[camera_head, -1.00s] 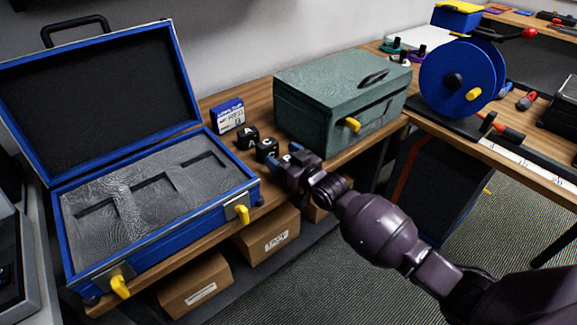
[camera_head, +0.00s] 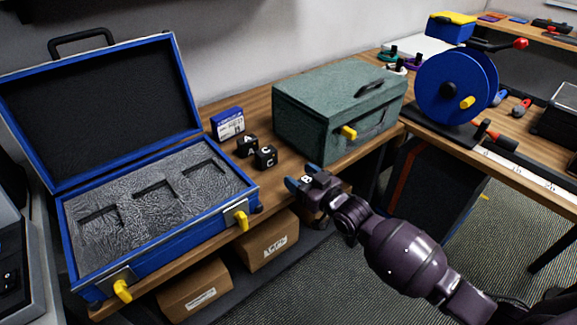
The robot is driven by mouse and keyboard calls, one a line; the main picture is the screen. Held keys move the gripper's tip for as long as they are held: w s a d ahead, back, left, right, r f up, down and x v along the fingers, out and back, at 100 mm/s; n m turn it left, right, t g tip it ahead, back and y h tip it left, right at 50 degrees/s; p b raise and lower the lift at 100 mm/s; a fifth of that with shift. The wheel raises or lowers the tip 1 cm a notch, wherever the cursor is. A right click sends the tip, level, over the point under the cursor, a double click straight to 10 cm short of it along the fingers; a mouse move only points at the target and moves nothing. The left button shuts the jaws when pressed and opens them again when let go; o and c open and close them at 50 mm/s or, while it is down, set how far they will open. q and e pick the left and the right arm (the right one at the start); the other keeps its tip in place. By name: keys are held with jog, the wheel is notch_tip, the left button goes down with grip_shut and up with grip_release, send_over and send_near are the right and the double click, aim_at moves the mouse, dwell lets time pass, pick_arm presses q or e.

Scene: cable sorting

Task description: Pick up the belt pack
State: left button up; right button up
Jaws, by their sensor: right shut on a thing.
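My right gripper (camera_head: 303,177) is shut on a small black belt pack marked B (camera_head: 307,180). It holds this pack by the table's front edge, in front of the green box; I cannot tell how high. Two similar black packs, marked A (camera_head: 247,146) and C (camera_head: 266,157), stand on the table to the left of the gripper, apart from it. The open blue case (camera_head: 165,237) on the left has a grey foam insert with three empty slots. My left gripper is not in view.
A green box (camera_head: 325,110) with a yellow latch stands behind the gripper. A blue and white box (camera_head: 228,124) stands beside the packs. A blue reel (camera_head: 447,85) is at the right. Cardboard boxes (camera_head: 268,240) sit on the shelf below.

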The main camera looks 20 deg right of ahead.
jog(key=v, duration=1)
jog(key=s+a+r+m+t+h+p, duration=0.1)
jog(key=s+a+r+m+h, duration=0.3)
jog(key=r, duration=0.5)
jog(key=s+a+h+p, duration=0.1)
jog(key=s+h, duration=0.1)
jog(key=shift+s+r+h, duration=0.15)
jog(key=shift+s+h, duration=0.15)
jog(key=shift+h, duration=0.1)
jog(key=shift+w+a, duration=0.1)
jog(key=shift+a, duration=0.05)
